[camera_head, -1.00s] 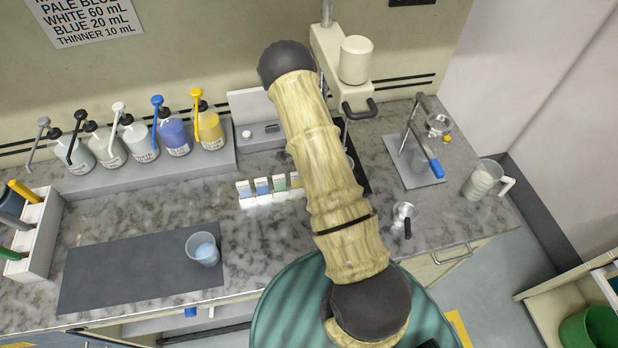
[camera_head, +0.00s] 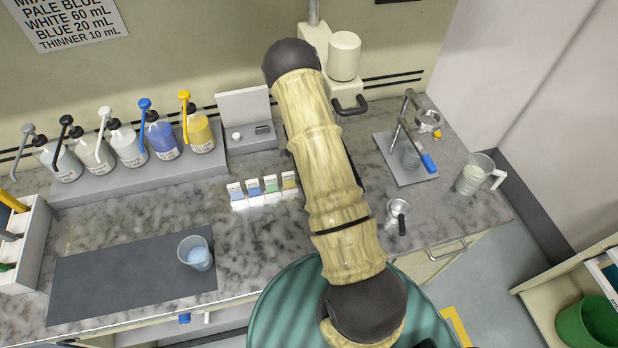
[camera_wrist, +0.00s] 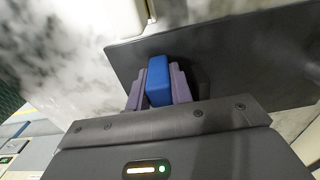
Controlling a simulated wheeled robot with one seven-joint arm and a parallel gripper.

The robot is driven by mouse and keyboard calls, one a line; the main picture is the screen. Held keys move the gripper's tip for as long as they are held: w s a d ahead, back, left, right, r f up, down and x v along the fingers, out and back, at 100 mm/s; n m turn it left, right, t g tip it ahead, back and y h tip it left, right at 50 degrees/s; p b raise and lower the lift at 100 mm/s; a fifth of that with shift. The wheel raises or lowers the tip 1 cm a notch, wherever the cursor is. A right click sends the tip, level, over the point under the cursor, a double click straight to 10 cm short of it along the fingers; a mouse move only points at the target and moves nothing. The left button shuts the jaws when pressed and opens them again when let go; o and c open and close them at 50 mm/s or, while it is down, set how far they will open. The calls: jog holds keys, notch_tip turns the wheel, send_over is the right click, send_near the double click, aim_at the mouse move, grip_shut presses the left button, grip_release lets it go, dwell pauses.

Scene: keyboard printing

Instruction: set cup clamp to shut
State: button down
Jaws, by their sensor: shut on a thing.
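In the wrist view, my gripper (camera_wrist: 159,88) has its two purple fingers closed on a blue block-like handle (camera_wrist: 159,78). It looks like the lever of the cup clamp; the clamp's body is not clearly seen. A dark flat plate (camera_wrist: 220,55) lies beyond the fingers. In the head view my own arm crosses the middle and hides my gripper and whatever it holds. The mixer-like machine (camera_head: 344,56) at the back wall shows its pale head and a dark handle (camera_head: 352,106); its lower part is behind the arm.
Pump bottles (camera_head: 160,135) stand on a grey shelf at the left. A cup with pale blue liquid (camera_head: 196,253) sits on a dark mat (camera_head: 110,280). A stand with a blue handle (camera_head: 428,163) and a jug (camera_head: 474,175) are at the right. Colour cards (camera_head: 270,183) lie left of my arm.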

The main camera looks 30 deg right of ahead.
jog(key=c, duration=1.2)
grip_release()
jog(key=shift+d, duration=0.2)
jog(key=shift+c, duration=0.2)
jog(key=shift+a, duration=0.1)
jog(key=shift+r, duration=0.1)
